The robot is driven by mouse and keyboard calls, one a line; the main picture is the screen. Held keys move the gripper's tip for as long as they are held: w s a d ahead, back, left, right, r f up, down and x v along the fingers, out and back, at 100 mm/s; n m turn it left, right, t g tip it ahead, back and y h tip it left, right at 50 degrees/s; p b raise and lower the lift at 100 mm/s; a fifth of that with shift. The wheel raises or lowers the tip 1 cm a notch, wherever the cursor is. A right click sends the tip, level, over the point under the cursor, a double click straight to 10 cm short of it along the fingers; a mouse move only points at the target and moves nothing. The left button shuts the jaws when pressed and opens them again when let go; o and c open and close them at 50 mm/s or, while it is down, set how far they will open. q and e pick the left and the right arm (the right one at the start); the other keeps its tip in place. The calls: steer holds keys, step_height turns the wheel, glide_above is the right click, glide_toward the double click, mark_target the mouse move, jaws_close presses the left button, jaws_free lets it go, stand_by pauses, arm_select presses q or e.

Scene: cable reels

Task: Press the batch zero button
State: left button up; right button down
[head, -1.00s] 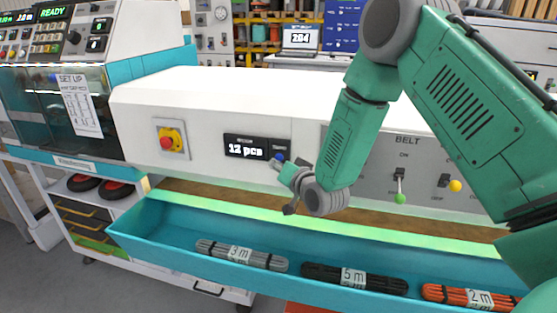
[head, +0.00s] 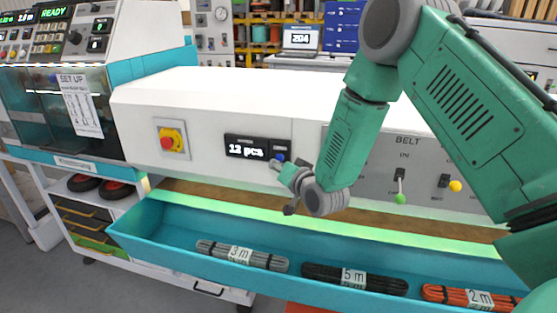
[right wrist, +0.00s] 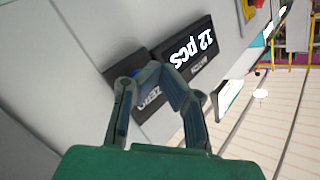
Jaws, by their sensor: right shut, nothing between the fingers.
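The batch counter display (head: 246,149) on the white machine front reads "12 pcs"; it also shows in the right wrist view (right wrist: 190,48). The blue batch zero button (head: 280,157) is just right of the display. Its "ZERO" label (right wrist: 150,99) shows in the right wrist view, where the fingers mostly hide the button. My right gripper (head: 275,164) is shut and empty, its tips close in front of and just below the button. In the right wrist view the fingertips (right wrist: 153,71) overlap the button's place; I cannot tell whether they touch it. My left gripper is out of view.
A red stop button on a yellow plate (head: 171,140) is left of the display. Below, a teal trough (head: 160,222) holds grey, black and red cable bundles.

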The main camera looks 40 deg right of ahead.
steer(key=shift+w+d+r, duration=0.1)
steer(key=shift+d, duration=0.05)
steer(key=shift+w+d, duration=0.1)
steer(key=shift+d, duration=0.05)
steer(key=shift+w+d, duration=0.3)
stand_by(1.0)
steer(key=shift+s+a, duration=0.55)
steer(key=shift+a, duration=0.05)
stand_by(0.4)
steer(key=shift+s+a, duration=1.65)
steer(key=shift+a, duration=0.3)
